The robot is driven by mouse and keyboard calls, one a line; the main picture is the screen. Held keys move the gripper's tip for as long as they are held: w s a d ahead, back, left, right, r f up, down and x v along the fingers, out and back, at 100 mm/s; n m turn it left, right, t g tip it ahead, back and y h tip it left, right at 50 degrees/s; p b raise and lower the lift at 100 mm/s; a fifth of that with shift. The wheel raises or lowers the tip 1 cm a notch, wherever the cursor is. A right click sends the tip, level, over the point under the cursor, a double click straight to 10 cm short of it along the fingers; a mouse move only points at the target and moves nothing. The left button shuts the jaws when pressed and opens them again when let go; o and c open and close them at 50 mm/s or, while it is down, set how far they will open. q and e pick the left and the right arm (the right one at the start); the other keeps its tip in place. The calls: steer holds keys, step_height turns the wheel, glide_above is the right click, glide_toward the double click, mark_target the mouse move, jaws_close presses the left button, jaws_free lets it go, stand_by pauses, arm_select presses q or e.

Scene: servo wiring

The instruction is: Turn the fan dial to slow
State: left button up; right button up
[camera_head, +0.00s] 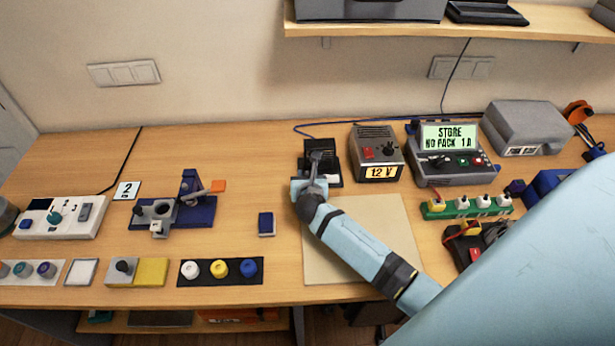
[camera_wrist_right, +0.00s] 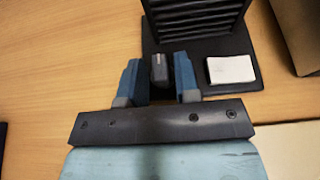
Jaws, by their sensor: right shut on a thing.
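The fan (camera_head: 320,146) is a black unit with a slatted grille on a flat black base, at the back middle of the table. Its grille also shows in the right wrist view (camera_wrist_right: 195,20). The fan dial (camera_wrist_right: 158,72) is a small dark grey knob on the base, with a light mark on its end nearer the grille. My right gripper (camera_wrist_right: 157,80) is at the base with a blue finger on each side of the dial, shut on it. In the head view the gripper (camera_head: 314,180) hides the dial. My left gripper is not in view.
A white label (camera_wrist_right: 231,69) lies on the base, right of the dial. A 12 V supply (camera_head: 377,152) stands right of the fan, then a grey STORE display unit (camera_head: 450,173). A beige mat (camera_head: 385,215) lies in front. Bare table is left of the fan.

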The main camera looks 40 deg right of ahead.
steer(key=shift+d+r+p, duration=0.1)
steer(key=shift+r+p, duration=0.05)
steer(key=shift+p, duration=0.35)
steer(key=n+y+p, duration=0.1)
steer(key=n+t+y+p, duration=0.1)
steer(key=n+y+p, duration=0.1)
steer(key=shift+s+d+r+p, duration=0.15)
steer(key=shift+d+p, duration=0.1)
steer(key=shift+p, duration=0.15)
steer(key=shift+d+n+t+y+p, duration=0.1)
steer(key=shift+n+t+y+p, duration=0.4)
steer(key=shift+n+y, duration=0.55)
steer(key=shift+f+n+y, duration=0.25)
steer(key=shift+n+y, duration=0.1)
steer(key=shift+y, duration=0.4)
steer(key=shift+d+f+n+y, duration=0.1)
steer(key=shift+d+n+y, duration=0.05)
steer(key=shift+n+y, duration=0.75)
steer(key=n+y+b, duration=0.1)
steer(key=n+y, duration=0.1)
steer(key=shift+d+f+g+y+b, duration=0.1)
steer(key=shift+g+y+b, duration=0.2)
steer(key=shift+y+b, duration=0.1)
steer(key=shift+n+y+b, duration=0.4)
steer(key=shift+n+y, duration=0.1)
steer(key=shift+n, duration=0.1)
steer(key=shift+n+g+y+b, duration=0.4)
steer(key=shift+n+g+y, duration=0.1)
steer(key=shift+n+y, duration=0.1)
